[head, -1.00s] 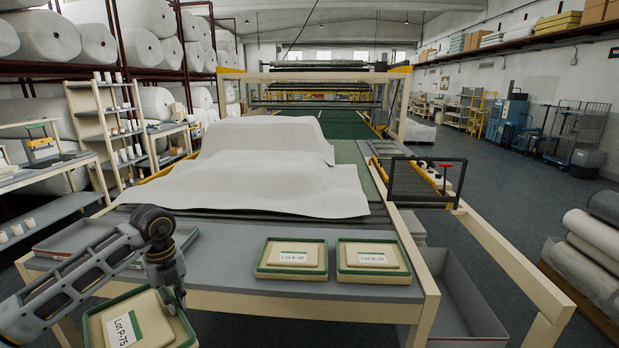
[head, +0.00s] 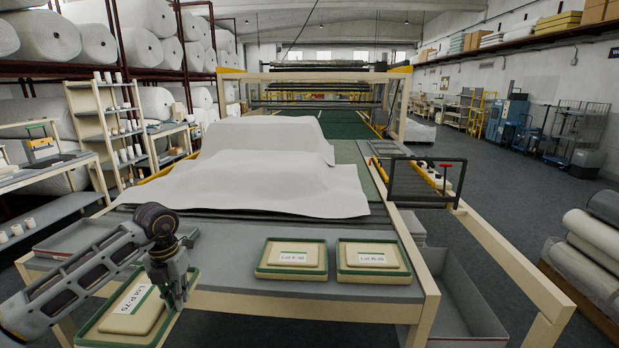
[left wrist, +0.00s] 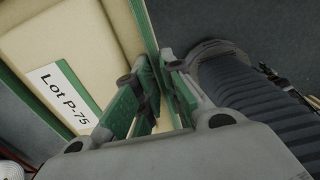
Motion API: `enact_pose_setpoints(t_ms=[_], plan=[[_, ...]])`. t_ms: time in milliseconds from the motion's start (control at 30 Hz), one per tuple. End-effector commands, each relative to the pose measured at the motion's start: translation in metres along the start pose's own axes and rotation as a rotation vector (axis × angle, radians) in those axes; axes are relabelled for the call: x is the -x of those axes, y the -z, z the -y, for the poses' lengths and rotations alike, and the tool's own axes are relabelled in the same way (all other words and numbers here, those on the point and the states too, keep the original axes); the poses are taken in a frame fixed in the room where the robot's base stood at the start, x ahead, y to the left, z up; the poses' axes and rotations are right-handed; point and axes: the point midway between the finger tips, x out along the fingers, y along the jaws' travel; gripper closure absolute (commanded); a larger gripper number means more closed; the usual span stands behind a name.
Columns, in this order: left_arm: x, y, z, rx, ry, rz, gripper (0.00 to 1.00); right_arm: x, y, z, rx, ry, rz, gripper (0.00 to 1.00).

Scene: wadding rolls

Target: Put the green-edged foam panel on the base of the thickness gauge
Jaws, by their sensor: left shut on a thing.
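The green-edged foam panel (head: 130,322), cream with a green border and a "Lot P-75" label, is at the lower left of the head view, in front of the table. My left gripper (head: 177,298) is shut on its right edge. In the left wrist view the panel (left wrist: 95,25) fills the upper left, with its green edge running down to the fingers (left wrist: 160,105). The fingers hide part of that edge. A yellow-and-green device on the left bench, which looks like the thickness gauge (head: 42,148), is small; its base is hard to make out. My right gripper is out of view.
Two similar green-edged pieces, labelled K-40 (head: 292,259) and R-25 (head: 372,260), lie on the front table (head: 300,300). White wadding (head: 260,180) covers the table behind. A shelf rack (head: 105,125) stands beside the left bench (head: 75,163).

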Motion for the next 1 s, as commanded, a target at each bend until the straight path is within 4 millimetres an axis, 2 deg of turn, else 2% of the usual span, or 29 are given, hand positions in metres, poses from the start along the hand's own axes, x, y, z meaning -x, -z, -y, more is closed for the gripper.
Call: enact_pose_setpoints(t_ms=[1000], plan=[[0.0007,-0.0092,0.0046,-0.804,0.000,0.000,1.00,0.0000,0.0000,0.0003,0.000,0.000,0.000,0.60]])
